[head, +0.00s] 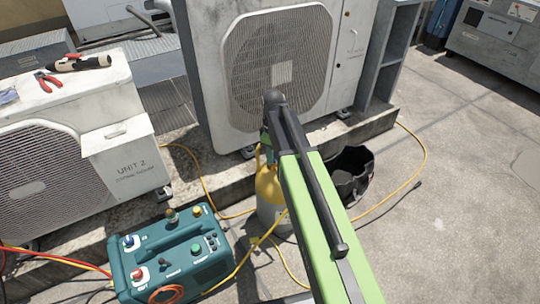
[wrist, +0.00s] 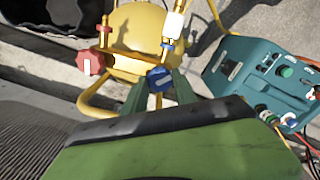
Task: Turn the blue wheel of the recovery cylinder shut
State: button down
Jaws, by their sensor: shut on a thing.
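The recovery cylinder (head: 268,210) has a yellow top and a grey body. It stands on the ground by the concrete ledge, partly hidden behind my arm. In the wrist view its yellow top (wrist: 140,48) shows with a blue wheel (wrist: 160,78) and a red wheel (wrist: 90,62) on brass valves. My gripper (wrist: 158,86) has its two dark green fingers on either side of the blue wheel and is shut on it. The red wheel is to the left, clear of the fingers. In the head view my arm hides the blue wheel and the fingertips.
A teal recovery machine (head: 172,258) with hoses stands left of the cylinder. A black bucket (head: 352,172) is at its right. Yellow hoses (head: 412,180) lie across the ground. Condenser units (head: 215,90) stand behind on the ledge. Bare concrete (head: 460,200) is open at the right.

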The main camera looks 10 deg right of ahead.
jog(key=m, duration=1.5)
jog(key=shift+a+m, duration=0.1)
jog(key=shift+m, duration=0.2)
jog(key=m, duration=0.5)
jog(key=shift+w+a, duration=0.1)
jog(key=shift+a, duration=0.05)
jog(key=m, duration=0.6)
jog(key=shift+m, duration=0.3)
jog(key=c, duration=1)
grip_release()
